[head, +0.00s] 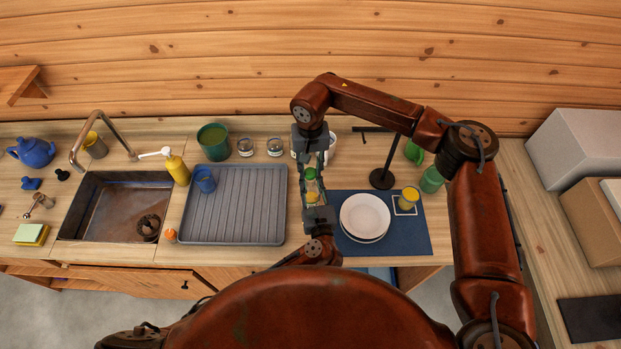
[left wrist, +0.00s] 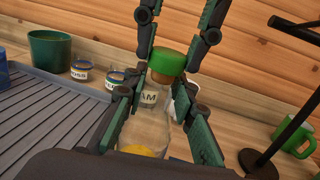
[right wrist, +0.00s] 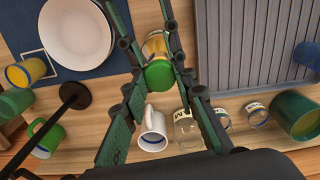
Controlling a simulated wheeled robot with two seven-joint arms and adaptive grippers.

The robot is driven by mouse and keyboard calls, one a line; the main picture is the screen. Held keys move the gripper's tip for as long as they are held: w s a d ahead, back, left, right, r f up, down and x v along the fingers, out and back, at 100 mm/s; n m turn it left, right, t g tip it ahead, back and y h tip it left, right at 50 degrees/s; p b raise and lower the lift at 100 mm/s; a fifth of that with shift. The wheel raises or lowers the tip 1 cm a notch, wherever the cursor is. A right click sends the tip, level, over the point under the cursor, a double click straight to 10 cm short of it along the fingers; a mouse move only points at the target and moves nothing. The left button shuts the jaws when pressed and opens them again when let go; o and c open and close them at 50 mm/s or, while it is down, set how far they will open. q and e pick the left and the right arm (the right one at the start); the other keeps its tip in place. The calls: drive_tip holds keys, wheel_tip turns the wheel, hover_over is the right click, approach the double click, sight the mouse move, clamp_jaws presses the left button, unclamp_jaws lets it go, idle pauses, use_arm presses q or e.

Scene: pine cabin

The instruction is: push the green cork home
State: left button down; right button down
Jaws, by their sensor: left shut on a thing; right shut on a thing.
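The green cork (head: 310,173) is at the top of a clear glass bottle (head: 313,186) with something yellow in its bottom. In the left wrist view, a tan band shows under the cork's green top (left wrist: 174,61), above the glass (left wrist: 148,128). How deep it sits in the neck is unclear. My left gripper (head: 316,212) is shut around the bottle from the near side. My right gripper (head: 311,158) comes from the far side and is shut on the cork; its fingers flank the green top (right wrist: 159,76) in the right wrist view.
A grey ribbed drainer (head: 232,205) lies left of the grippers, with a blue cup (head: 205,180) on it. White plates (head: 365,216) on a blue mat (head: 415,240) and a black stand (head: 382,179) are to the right. A white mug (right wrist: 153,130) and labelled jars (head: 245,147) stand behind.

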drive_tip(key=shift+f, duration=0.55)
drive_tip(key=c, duration=1.5)
unclamp_jaws()
drive_tip(key=shift+r, duration=0.15)
drive_tip(key=shift+r, duration=2.4)
drive_tip(key=shift+c, duration=0.2)
clamp_jaws()
